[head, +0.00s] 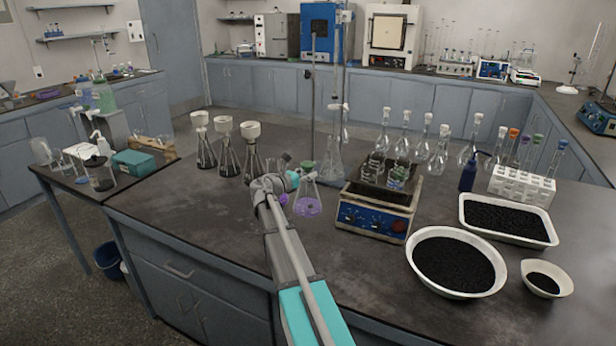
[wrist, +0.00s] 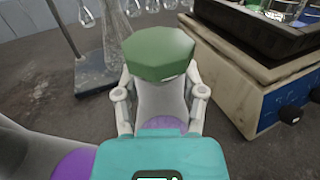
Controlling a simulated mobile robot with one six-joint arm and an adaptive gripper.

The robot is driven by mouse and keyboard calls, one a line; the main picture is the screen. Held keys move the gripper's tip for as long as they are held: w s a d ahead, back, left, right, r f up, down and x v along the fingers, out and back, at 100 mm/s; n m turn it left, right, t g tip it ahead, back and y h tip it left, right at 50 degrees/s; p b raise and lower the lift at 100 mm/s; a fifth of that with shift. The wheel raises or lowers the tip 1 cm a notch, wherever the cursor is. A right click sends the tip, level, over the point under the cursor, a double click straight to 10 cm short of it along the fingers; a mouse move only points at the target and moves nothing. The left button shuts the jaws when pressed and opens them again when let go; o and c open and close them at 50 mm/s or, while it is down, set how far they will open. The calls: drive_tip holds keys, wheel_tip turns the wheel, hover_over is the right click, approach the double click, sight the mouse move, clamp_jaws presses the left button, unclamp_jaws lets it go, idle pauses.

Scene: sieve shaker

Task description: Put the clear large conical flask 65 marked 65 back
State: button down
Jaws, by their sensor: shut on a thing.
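My gripper (head: 296,176) is shut on the neck of a clear conical flask (head: 308,196) with a green stopper and purple liquid low inside. In the wrist view the green stopper (wrist: 158,54) rises between the fingers (wrist: 160,100). The flask is upright, left of the blue-fronted hotplate; I cannot tell whether its base touches the bench. No number 65 is readable. A second vessel with purple liquid (wrist: 75,163) stands close by at lower left in the wrist view, partly hidden. A clear conical flask (wrist: 98,58) stands by the stand base behind.
The hotplate (head: 372,216) carries small glassware. Several black-filled funnel flasks (head: 228,158) stand to the left. Trays of black grains (head: 455,265) and a white rack (head: 521,187) are at the right. The bench front left is clear.

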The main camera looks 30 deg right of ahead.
idle(0.3)
drive_tip(key=shift+c, duration=0.9)
unclamp_jaws()
drive_tip(key=shift+a+r, duration=0.1)
drive_tip(key=s+a, duration=0.1)
drive_tip(key=a, duration=1)
drive_tip(key=shift+s+a, duration=0.35)
drive_tip(key=shift+r, duration=0.1)
wheel_tip(320, 180, up, 9)
drive_tip(key=p, duration=0.9)
drive_tip(key=shift+r+p, duration=0.3)
drive_tip(key=shift+p, duration=0.15)
